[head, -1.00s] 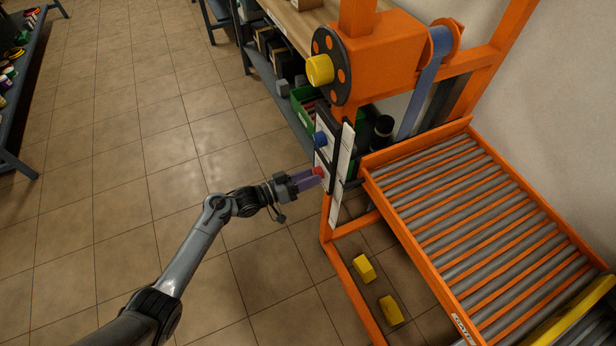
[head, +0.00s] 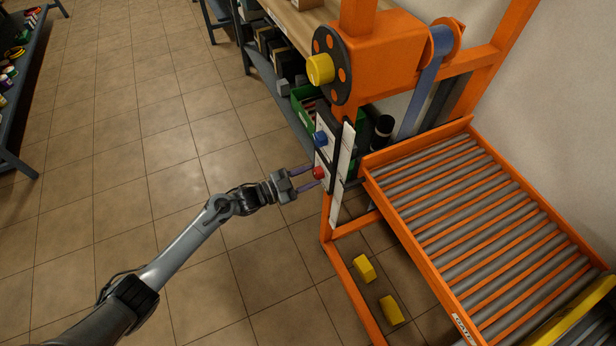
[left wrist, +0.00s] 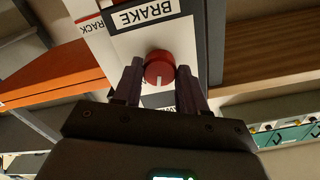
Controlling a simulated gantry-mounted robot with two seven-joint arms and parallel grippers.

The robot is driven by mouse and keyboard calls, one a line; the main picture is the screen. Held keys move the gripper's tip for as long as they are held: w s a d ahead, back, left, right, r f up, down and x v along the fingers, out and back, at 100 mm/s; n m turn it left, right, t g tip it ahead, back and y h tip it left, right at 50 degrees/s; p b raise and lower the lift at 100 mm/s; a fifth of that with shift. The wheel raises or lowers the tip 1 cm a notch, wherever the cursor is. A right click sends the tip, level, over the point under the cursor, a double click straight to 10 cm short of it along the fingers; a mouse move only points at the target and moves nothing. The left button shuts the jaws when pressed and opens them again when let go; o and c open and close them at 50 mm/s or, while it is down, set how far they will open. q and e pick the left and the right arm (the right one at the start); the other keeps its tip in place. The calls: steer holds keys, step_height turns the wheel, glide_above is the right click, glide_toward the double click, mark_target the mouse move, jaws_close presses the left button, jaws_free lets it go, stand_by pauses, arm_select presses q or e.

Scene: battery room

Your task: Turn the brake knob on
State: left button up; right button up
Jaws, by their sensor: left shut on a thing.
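The red brake knob (head: 319,172) sits on a white panel on the side of the orange frame. In the left wrist view the knob (left wrist: 159,70) is round with a white pointer line towards the bottom of the picture. An upside-down BRAKE label (left wrist: 146,15) is beside it. My left gripper (head: 315,175) is at the panel, with one finger on each side of the knob, shut on it. The wrist view shows the fingers flanking the knob; their exact contact is hard to see. My right gripper is not in view.
A blue knob (head: 320,139) is on the panel above the red one. A yellow knob (head: 320,69) is on the orange housing higher up. An orange roller conveyor (head: 480,210) stands to the right. Two yellow blocks (head: 364,268) are below.

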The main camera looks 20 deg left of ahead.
arm_select(q)
steer(key=m, duration=0.5)
steer(key=shift+b, duration=0.3)
stand_by(0.4)
steer(key=o, duration=1.1)
steer(key=shift+c, duration=0.2)
steer(key=shift+s+a+r+p, duration=0.1)
steer(key=shift+s+a+p, duration=0.2)
steer(key=shift+s+a, duration=0.1)
steer(key=p+v, duration=0.2)
steer(key=v, duration=0.7)
steer(key=shift+s+a+p, duration=0.25)
steer(key=shift+p, duration=0.15)
